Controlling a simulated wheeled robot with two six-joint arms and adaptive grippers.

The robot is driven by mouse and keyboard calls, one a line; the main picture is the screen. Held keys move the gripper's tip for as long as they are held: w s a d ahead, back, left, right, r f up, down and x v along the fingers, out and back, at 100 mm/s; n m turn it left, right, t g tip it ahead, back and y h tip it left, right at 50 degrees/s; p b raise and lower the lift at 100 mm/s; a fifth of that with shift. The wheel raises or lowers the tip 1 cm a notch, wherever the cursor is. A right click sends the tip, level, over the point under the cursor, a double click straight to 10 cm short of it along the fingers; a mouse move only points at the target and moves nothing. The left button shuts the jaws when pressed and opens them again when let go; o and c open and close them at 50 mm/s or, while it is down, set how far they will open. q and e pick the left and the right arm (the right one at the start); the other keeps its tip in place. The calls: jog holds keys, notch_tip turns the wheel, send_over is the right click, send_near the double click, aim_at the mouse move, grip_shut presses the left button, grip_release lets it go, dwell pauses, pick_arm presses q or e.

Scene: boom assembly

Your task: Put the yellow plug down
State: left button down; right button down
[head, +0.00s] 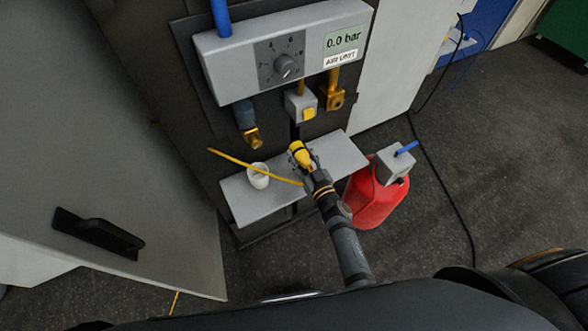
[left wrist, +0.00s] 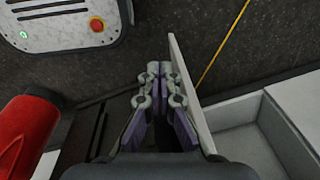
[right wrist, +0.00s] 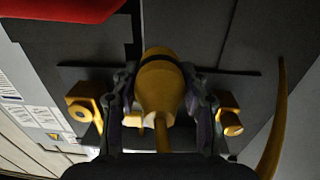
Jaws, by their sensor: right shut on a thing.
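The yellow plug (head: 298,149) has a black band and sits over the grey shelf (head: 238,200) under the air unit. My right gripper (head: 306,165) is shut on it. The right wrist view shows the plug (right wrist: 158,88) between the fingers of my right gripper (right wrist: 160,95), its thin stem toward the palm. Whether the plug touches the shelf, I cannot tell. My left gripper (left wrist: 160,70) shows only in the left wrist view, with its fingers together and nothing visible between them. A thin pale panel stands close beside its right finger.
A white cup (head: 258,179) stands on the shelf, with a thin yellow line (head: 235,160) passing over it. The air unit (head: 285,50), reading 0.0 bar, has fittings hanging below. A red container (head: 372,203) stands right of the shelf. A grey door (head: 100,150) fills the left.

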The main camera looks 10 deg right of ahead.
jog(key=shift+w+a+f+y, duration=0.15)
jog(key=shift+w+a+y, duration=0.15)
jog(key=shift+a, duration=0.3)
jog(key=shift+a+f+n, duration=0.1)
jog(key=shift+a+n, duration=0.05)
jog(key=shift+n, duration=0.15)
jog(key=w+d+f+b, duration=0.1)
jog(key=d+f+b, duration=0.1)
jog(key=d+b, duration=0.1)
jog(key=w+d+f+b, duration=0.1)
jog(key=d+b, duration=0.2)
jog(key=w+d+f+b, duration=0.1)
jog(key=d+f+b, duration=0.1)
jog(key=d, duration=0.1)
jog(key=shift+w+d+f+b, duration=0.1)
jog(key=shift+f+b, duration=0.2)
jog(key=shift+b, duration=0.1)
jog(key=d+f+b, duration=0.1)
jog(key=b, duration=0.1)
jog(key=w+d+f+b, duration=0.1)
jog(key=f+b, duration=0.1)
jog(key=b, duration=0.1)
jog(key=shift+d+f, duration=0.15)
jog(key=shift+d, duration=0.15)
jog(key=shift+d+f, duration=0.1)
jog(key=shift+d, duration=0.1)
jog(key=shift+w+d, duration=0.1)
jog(key=shift+d, duration=0.05)
